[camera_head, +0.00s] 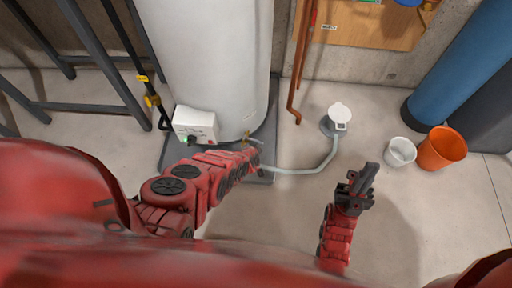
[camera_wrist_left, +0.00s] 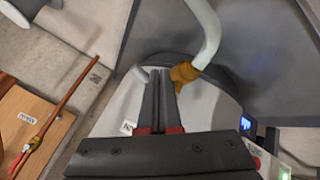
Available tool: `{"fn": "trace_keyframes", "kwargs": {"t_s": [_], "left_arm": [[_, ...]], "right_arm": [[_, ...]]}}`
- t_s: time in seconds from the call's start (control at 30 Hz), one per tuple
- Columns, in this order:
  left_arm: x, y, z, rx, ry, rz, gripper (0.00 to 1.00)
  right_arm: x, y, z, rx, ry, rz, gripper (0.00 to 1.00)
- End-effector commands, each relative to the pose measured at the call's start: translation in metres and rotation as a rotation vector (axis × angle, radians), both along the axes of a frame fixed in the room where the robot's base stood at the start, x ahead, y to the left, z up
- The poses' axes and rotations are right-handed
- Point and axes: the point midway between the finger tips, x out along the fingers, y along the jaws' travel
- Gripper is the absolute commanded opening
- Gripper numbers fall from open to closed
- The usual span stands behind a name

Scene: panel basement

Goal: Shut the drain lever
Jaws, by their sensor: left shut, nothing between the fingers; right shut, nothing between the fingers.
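The white tank (camera_head: 205,60) stands at the back, left of centre. Its brass drain valve (camera_wrist_left: 184,74) shows in the left wrist view with a pale hose (camera_wrist_left: 208,30) on it. A short pale piece (camera_wrist_left: 139,73), which may be the lever's end, shows on the other side of my left fingers. My left gripper (camera_head: 256,163) is at the tank's foot by the valve. Its fingers are shut and empty in the left wrist view (camera_wrist_left: 158,88); they partly hide the valve area, and I cannot tell whether they touch it. My right gripper (camera_head: 365,180) is shut and empty above the floor.
A white bucket (camera_head: 401,152) and an orange bucket (camera_head: 443,148) stand right. A control box (camera_head: 194,126) is on the tank. Copper pipes (camera_head: 297,75) run down the wall. A metal frame (camera_head: 90,55) stands left.

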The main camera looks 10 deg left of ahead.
Motion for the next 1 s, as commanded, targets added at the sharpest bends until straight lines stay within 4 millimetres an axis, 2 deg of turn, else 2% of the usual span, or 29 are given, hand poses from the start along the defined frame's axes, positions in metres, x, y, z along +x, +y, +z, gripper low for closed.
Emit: {"fn": "trace_keyframes", "kwargs": {"t_s": [0.4, 0.63, 1.0], "left_arm": [[0.005, -0.004, -0.001, 0.006, 0.0, 0.008, 0.0], [0.018, -0.011, 0.0, 0.006, -0.005, 0.006, 0.0], [0.027, -0.017, 0.0, 0.006, -0.001, 0.005, 0.0]], "right_arm": [[0.0, 0.0, -0.009, 0.0, 0.0, 0.0, 0.0], [0.0, 0.0, -0.023, 0.0, 0.0, 0.0, 0.0], [0.0, 0.0, -0.034, 0.0, 0.0, 0.0, 0.0]]}}
